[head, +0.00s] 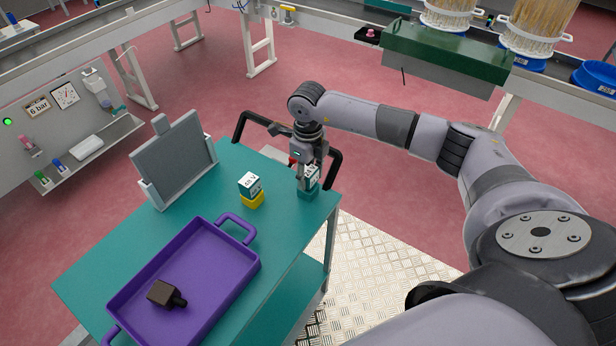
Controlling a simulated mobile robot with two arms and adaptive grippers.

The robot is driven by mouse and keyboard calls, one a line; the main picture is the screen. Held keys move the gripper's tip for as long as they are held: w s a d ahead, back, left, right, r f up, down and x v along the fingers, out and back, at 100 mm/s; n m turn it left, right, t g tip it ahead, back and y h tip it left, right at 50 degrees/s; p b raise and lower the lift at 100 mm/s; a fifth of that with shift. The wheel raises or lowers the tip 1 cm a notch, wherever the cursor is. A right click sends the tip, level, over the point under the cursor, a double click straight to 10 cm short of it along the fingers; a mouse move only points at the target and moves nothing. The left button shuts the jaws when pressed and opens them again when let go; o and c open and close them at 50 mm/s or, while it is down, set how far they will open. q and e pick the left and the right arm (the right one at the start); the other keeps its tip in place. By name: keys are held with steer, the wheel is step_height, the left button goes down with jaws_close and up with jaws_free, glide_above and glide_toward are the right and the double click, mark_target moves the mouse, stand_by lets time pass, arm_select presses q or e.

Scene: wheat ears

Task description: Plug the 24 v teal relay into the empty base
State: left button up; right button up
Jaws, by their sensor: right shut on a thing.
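My right gripper (304,180) is at the right far corner of the teal cart top, pointing down. It is shut on a teal relay (308,193) with a white printed face, partly hidden by the fingers. I cannot tell whether the relay touches the cart top. A second block, white and teal with a printed face (250,183), stands to its left on a yellow lower part (253,200). I cannot clearly make out an empty base. My left gripper is not in view.
A purple tray (236,268) with a dark brown block (166,294) in it lies on the cart (95,268). A grey panel (175,160) in a stand is at the back left. A black handle (335,170) rises at the cart's far end. Bare cart top lies between tray and blocks.

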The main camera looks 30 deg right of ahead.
step_height(320, 180, up, 19)
steer(key=b, duration=0.3)
steer(key=shift+b, duration=0.35)
steer(key=shift+f, duration=0.1)
